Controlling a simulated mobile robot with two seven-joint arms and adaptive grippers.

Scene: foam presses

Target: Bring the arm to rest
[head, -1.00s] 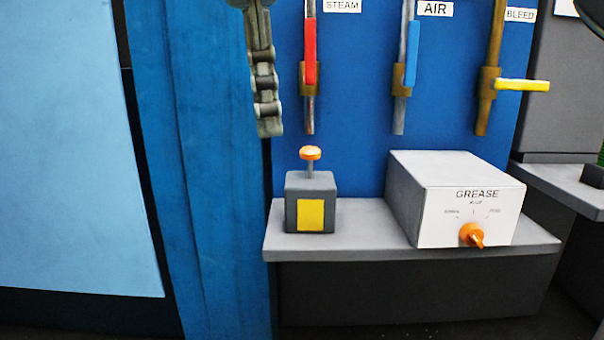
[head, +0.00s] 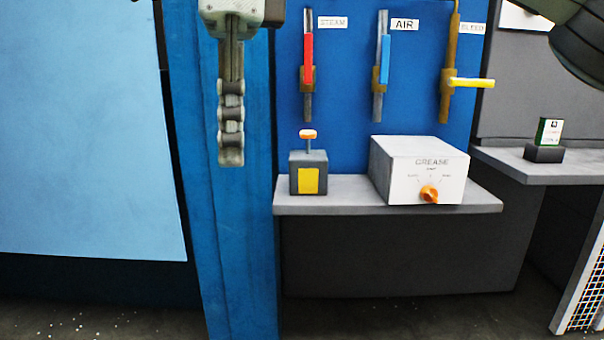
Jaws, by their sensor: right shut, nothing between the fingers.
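My right gripper (head: 231,155) hangs down from the top edge in the head view, in front of the blue post (head: 225,250). Its fingers are shut together with nothing between them, and it touches nothing that I can see. It is left of the steam valve with the red handle (head: 308,57) and of the grey button box (head: 308,172). A dark rounded part, apparently of my arm, shows at the top right corner. My left gripper is not in view.
A grey shelf (head: 345,204) bears the button box and the white grease box (head: 425,180). The blue air handle (head: 385,59) is upright; the yellow bleed handle (head: 472,83) is level. A small green-and-white box (head: 549,131) stands on the right ledge. The floor below looks clear.

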